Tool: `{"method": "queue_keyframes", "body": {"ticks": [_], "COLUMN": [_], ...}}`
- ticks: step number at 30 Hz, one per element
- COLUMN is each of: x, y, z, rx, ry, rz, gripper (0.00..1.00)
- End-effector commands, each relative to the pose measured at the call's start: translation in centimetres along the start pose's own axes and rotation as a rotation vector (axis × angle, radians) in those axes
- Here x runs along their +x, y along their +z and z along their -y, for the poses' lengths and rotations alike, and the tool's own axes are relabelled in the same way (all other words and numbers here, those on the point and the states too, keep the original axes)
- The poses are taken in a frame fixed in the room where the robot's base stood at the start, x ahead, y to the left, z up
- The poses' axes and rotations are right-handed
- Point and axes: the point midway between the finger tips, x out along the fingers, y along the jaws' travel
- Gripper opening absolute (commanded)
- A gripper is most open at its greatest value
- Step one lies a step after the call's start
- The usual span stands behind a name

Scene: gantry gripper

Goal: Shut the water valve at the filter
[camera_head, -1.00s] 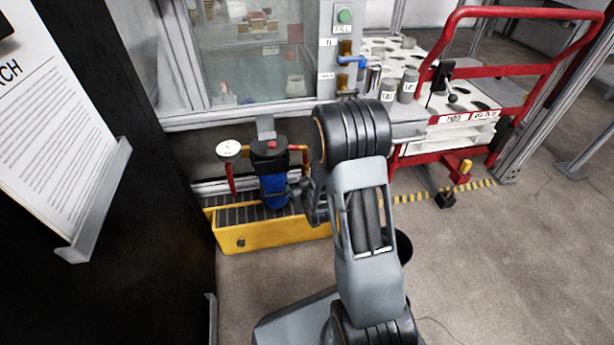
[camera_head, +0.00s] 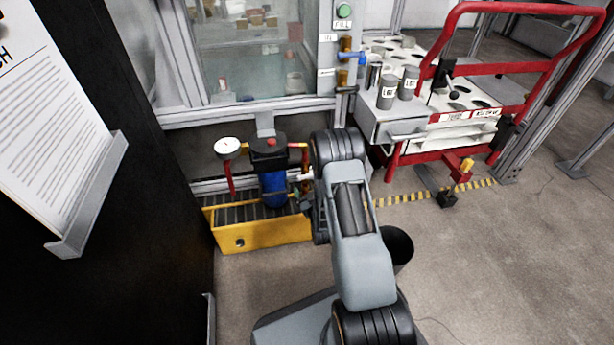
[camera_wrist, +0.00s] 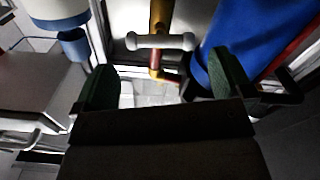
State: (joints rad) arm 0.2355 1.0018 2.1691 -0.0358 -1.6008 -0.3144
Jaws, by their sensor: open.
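The filter has a black head (camera_head: 268,150) with a red button and a blue bowl (camera_head: 273,186), standing over a yellow tray (camera_head: 262,236). In the wrist view the blue bowl (camera_wrist: 245,40) fills the upper right. A pale grey bar handle (camera_wrist: 160,41) sits crosswise on a brass and red pipe (camera_wrist: 156,62) left of the bowl. My gripper (camera_wrist: 165,82) is open, its two green-padded fingers apart and nothing between them. The handle appears ahead of the fingertips, in the gap between them; contact is not visible. In the head view my arm mostly hides the gripper.
A round gauge (camera_head: 228,148) and red pipe stand left of the filter. A separate blue-handled valve (camera_head: 350,57) is on the post above. A red-framed cart (camera_head: 470,95) stands right. A dark bin (camera_head: 397,247) is beside my arm. The floor at right is mostly clear.

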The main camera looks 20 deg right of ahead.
Motion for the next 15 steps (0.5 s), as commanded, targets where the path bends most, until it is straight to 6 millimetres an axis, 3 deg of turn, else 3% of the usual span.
{"method": "queue_keyframes", "body": {"ticks": [6,15], "x": [4.0,7.1], "y": [0.2,0.1], "z": [0.1,0.0], "rx": [0.000,0.000], "ry": [0.001,0.000], "rz": [-0.003,0.001], "gripper": [0.98,0.98]}}
